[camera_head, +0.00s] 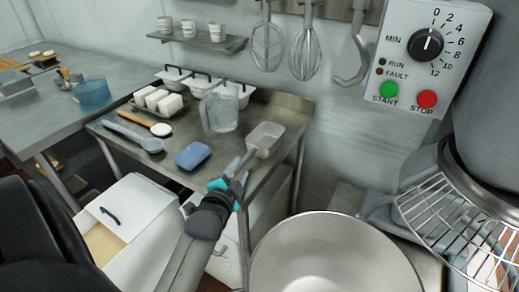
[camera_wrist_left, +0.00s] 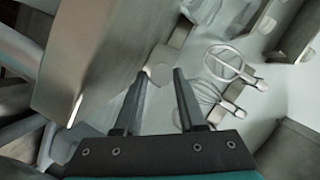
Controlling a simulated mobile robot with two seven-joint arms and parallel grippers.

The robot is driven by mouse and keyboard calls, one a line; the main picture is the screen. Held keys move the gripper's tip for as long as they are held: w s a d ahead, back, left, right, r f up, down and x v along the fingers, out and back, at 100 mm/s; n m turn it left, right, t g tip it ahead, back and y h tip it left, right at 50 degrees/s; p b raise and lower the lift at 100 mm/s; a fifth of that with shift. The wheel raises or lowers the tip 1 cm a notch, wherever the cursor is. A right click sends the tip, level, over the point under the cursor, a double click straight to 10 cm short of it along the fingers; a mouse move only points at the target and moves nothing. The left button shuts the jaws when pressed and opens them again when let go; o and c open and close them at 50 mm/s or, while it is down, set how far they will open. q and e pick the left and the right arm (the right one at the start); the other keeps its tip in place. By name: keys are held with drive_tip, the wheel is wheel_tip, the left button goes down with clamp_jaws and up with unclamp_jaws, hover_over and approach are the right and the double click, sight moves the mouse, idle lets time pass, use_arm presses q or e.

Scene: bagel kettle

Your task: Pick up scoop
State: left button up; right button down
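The scoop (camera_head: 265,138) is a grey, squarish metal scoop at the right front corner of the steel table (camera_head: 180,178). Its handle slants down to the left, toward my left gripper (camera_head: 236,180). In the head view the gripper's fingers overlap the handle's lower end, and I cannot tell whether they touch it. In the left wrist view my left gripper (camera_wrist_left: 160,95) has its two dark fingers apart, with nothing visibly held between them. I cannot make out the scoop there. My right gripper is not in view.
A blue sponge (camera_head: 193,156), a clear pitcher (camera_head: 219,112) and a grey ladle-like utensil (camera_head: 150,144) are on the table left of the scoop. A large metal bowl (camera_head: 335,255) stands at lower right. Whisks (camera_head: 305,55) hang on the wall. A white open box (camera_head: 125,220) stands lower left.

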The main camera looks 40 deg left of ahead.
sight(245, 157)
use_arm(q)
drive_tip(key=shift+r+b+x, duration=0.15)
drive_tip(key=shift+b+x, duration=0.2)
drive_tip(key=shift+x, duration=1)
drive_tip(key=shift+r+b+x, duration=0.15)
drive_tip(key=shift+b+x, duration=0.15)
drive_tip(key=shift+x, duration=1)
drive_tip(key=shift+w, duration=0.1)
clamp_jaws()
